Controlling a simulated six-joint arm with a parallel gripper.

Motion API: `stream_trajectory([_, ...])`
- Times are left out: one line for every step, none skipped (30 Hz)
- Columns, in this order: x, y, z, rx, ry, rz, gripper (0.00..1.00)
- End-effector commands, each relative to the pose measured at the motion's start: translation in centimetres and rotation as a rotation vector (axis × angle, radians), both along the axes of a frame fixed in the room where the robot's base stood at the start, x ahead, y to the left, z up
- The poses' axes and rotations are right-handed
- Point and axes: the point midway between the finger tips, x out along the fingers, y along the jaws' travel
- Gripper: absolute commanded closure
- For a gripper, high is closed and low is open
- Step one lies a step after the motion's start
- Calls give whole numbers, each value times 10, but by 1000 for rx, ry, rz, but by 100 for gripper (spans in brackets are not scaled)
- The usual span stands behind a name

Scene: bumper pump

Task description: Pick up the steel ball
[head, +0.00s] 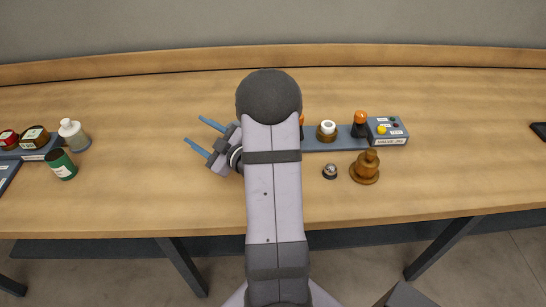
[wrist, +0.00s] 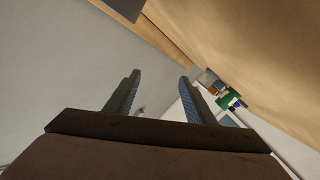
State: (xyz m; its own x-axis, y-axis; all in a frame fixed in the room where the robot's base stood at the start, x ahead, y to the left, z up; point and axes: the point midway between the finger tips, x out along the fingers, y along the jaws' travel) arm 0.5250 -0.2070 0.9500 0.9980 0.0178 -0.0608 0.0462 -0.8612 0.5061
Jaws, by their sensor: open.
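The small shiny steel ball (head: 330,169) sits in the head view at the right, near the front half of the table; its lower part looks dark, and I cannot tell if it rests in a small seat. My gripper (head: 193,130) is left of my arm, with its two blue fingers spread and pointing left. It is well to the left of the ball and apart from it. In the wrist view my gripper (wrist: 159,76) has nothing between its fingers, and the ball does not show.
A brown stepped knob (head: 365,168) stands just right of the ball. Behind is a grey-blue valve jig (head: 388,140) with orange-topped and white parts, partly hidden by my arm. A green jar (head: 62,165) and white bottle (head: 73,136) stand far left.

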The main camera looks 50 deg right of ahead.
Motion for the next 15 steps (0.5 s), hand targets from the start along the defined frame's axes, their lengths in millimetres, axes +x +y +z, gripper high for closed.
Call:
stream_trajectory([-28, -25, 4, 48, 4, -90, 51])
stream_trajectory([-42, -36, 5, 72, 4, -135, 51])
stream_trajectory([-60, -50, 5, 103, 2, -192, 51])
stream_trajectory([-74, -60, 6, 125, -2, -234, 51])
stream_trajectory([-87, -69, 7, 146, -7, -275, 51])
stream_trajectory([-105, -80, 9, 173, -13, -328, 51])
stream_trajectory([-118, -88, 10, 192, -19, -366, 51])
stream_trajectory([-131, -96, 12, 210, -27, -403, 51])
stream_trajectory([-149, -106, 14, 234, -37, -452, 51])
stream_trajectory([-162, -113, 16, 251, -47, -488, 51])
stream_trajectory([-175, -120, 19, 267, -59, -525, 51])
stream_trajectory([-194, -129, 22, 288, -75, -573, 51])
stream_trajectory([-208, -135, 25, 304, -90, -610, 51])
stream_trajectory([-222, -140, 27, 321, -106, -648, 51])
stream_trajectory([-242, -147, 30, 342, -128, -697, 51])
